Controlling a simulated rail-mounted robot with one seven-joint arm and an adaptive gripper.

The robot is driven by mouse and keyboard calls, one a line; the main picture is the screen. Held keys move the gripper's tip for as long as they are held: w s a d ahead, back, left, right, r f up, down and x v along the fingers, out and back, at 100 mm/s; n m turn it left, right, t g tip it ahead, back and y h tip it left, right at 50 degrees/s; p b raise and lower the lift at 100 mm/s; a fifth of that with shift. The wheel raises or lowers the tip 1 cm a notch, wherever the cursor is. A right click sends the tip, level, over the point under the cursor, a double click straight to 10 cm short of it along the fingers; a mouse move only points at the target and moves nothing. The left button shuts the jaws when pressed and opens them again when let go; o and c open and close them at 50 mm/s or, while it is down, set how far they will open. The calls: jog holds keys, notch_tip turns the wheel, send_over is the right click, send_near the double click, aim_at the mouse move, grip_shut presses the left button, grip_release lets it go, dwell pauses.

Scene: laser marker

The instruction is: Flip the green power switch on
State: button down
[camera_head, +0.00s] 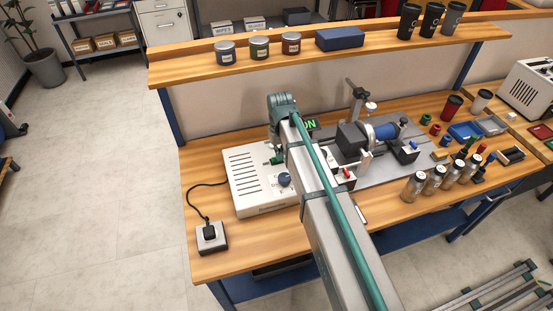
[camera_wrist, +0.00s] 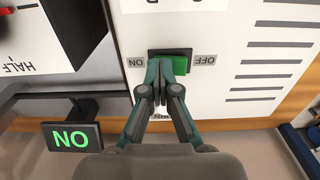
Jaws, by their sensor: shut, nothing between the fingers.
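The green power switch (camera_wrist: 181,66) is a rocker in a dark frame on a white control box, seen in the wrist view. The ON label (camera_wrist: 136,62) is on its left and the OFF label (camera_wrist: 205,61) on its right, both upside down. My gripper (camera_wrist: 160,68) is shut and empty, with its fingertips over the switch's ON-side half, hiding part of it. Contact cannot be told. The white box (camera_head: 242,187) stands on the workbench in the head view. A black sign (camera_wrist: 71,137) shows lit green ON, upside down in the wrist view.
My arm crosses the bench and hides part of the box in the head view. The laser machine (camera_head: 352,137) stands right of the box. Several bottles and small parts are farther right. A socket block (camera_head: 211,238) with a plugged cable sits at the front left.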

jog(key=shift+r, duration=0.15)
jog(key=shift+r+p, duration=2.15)
jog(key=shift+r, duration=1.2)
